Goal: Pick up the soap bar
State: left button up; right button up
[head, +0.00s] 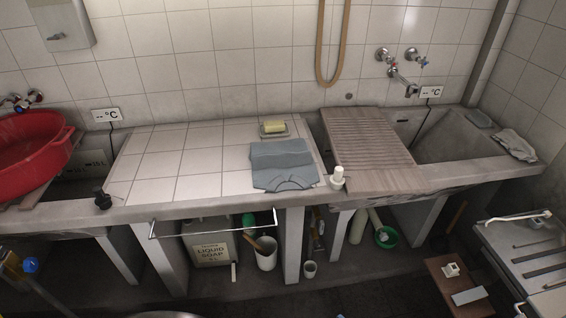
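The soap bar (274,127) is a pale yellow block. It rests in a small greenish soap dish (264,134) near the back of the white tiled counter (198,160), close to the wall. A grey-blue folded cloth (283,163) lies on the counter just in front of the dish. The top and front of the soap bar are unobstructed in the head view. Neither of my grippers is in view.
A red basin (33,147) stands far left. A towel rail (210,228) juts from the counter front. The tiled counter's left part is mostly clear.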

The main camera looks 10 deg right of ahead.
aim_at(277, 126)
jog(key=u, duration=1.05)
jog(key=l+u, duration=0.65)
jog(key=i+l, duration=0.05)
jog(key=l, duration=0.05)
